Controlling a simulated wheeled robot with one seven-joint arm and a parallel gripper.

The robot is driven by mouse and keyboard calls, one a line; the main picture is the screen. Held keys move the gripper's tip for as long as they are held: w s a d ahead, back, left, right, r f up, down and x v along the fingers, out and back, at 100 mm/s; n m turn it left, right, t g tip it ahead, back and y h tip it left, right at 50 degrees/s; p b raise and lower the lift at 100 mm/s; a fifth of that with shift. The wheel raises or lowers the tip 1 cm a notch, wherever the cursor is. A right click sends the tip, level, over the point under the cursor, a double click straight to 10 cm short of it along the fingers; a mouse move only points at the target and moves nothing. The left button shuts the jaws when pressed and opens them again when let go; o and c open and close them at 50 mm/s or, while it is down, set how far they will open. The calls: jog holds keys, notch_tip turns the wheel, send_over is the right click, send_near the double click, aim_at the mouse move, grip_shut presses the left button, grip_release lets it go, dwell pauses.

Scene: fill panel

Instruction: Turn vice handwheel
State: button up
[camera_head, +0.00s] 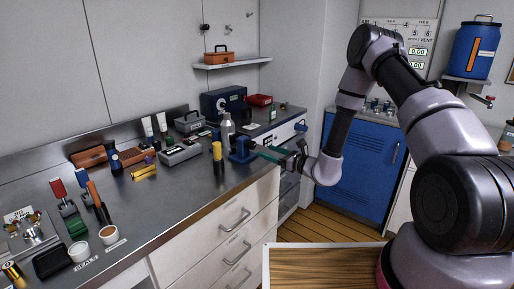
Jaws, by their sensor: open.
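The blue vice (241,150) stands near the front edge of the steel workbench, at its right part. A green bar-like part (268,155) reaches from the vice to the right, toward my gripper. My gripper (286,157) is at the end of my arm, just right of the vice and over the bench's front edge. It is open. The handwheel is small and mostly hidden by the gripper, and I cannot tell whether the fingers touch it.
A black and yellow cylinder (217,152) stands just left of the vice, and a silver bottle (227,127) behind it. A grey box (180,155) lies further left. Drawers (232,225) are below the bench. A wooden-topped surface (320,268) is at the bottom.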

aim_at(253, 146)
jog(key=x, duration=0.7)
jog(key=shift+a, duration=0.15)
